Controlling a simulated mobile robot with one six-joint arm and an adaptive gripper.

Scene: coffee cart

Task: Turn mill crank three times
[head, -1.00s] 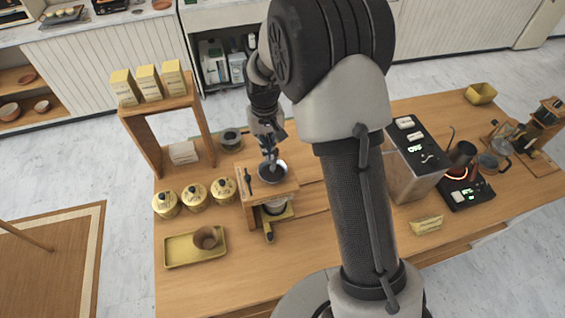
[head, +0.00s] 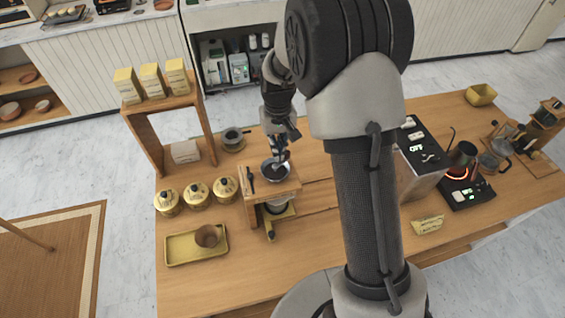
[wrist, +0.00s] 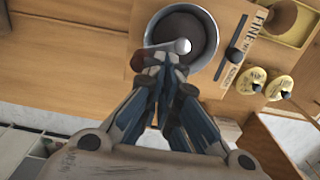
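The wooden mill (head: 276,188) stands on the cart with a dark round bowl (wrist: 205,40) on top. In the wrist view the crank's pale hub (wrist: 182,46) is at the bowl's middle. Its arm runs left to a reddish-brown knob (wrist: 138,60) near the bowl's rim. My gripper (wrist: 160,62) has its fingertips drawn together at the knob end of the crank and appears shut on it. The fingertips partly hide the knob and arm. In the head view my gripper (head: 279,158) reaches down to the bowl from behind.
Several yellow canisters (head: 197,193) stand left of the mill, and a yellow tray (head: 180,249) with a brown cup (head: 207,236) lies in front of them. A wooden shelf (head: 150,122) with yellow boxes stands behind. A hot plate (head: 468,192) is at the right.

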